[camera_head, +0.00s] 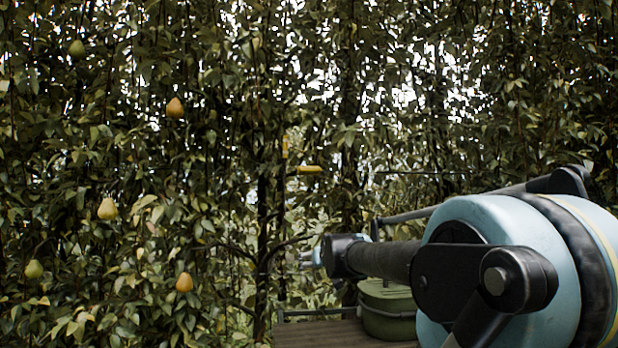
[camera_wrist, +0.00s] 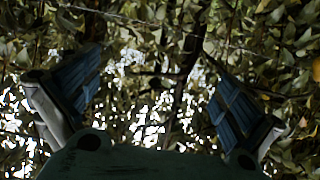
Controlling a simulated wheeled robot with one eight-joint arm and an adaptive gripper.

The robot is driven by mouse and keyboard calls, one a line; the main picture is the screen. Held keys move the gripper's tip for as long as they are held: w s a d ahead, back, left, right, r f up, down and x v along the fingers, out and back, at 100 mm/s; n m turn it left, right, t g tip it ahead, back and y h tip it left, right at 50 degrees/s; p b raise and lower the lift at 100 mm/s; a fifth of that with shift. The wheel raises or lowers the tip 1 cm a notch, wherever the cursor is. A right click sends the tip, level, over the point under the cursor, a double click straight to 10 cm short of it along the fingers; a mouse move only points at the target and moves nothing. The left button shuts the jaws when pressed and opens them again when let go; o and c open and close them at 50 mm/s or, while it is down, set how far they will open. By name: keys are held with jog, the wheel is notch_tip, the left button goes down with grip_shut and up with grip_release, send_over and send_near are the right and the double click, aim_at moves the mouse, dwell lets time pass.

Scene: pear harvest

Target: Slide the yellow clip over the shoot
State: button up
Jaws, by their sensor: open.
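A small yellow clip (camera_head: 308,169) shows in the head view, lying nearly level in the foliage right of a dark upright stem. A second narrow yellow piece (camera_head: 285,147) stands upright just up and left of it; I cannot tell whether the two are joined. The shoot cannot be made out for certain among the leaves. My gripper (camera_head: 311,255) is below the clip in the head view, apart from it. In the wrist view my gripper (camera_wrist: 157,82) is open, its two blue-padded fingers wide apart, with nothing held and only branches and leaves beyond.
Several pears hang at the left, including an orange one (camera_head: 175,108) and a yellowish one (camera_head: 107,209). A green round container (camera_head: 389,310) stands on a wooden deck (camera_head: 325,335) below my arm. A thin wire (camera_head: 420,172) runs level across the dense foliage.

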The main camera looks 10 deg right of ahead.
jog(key=w+r+t, duration=0.4)
jog(key=w+r, duration=0.2)
jog(key=r, duration=0.6)
jog(key=t, duration=0.5)
send_near(311, 171)
jog(key=x, duration=1.1)
jog(key=shift+w+a+r, duration=0.15)
jog(key=shift+w, duration=0.2)
jog(key=shift+c, duration=0.6)
jog(key=c, duration=1.3)
jog(key=shift+c, duration=0.2)
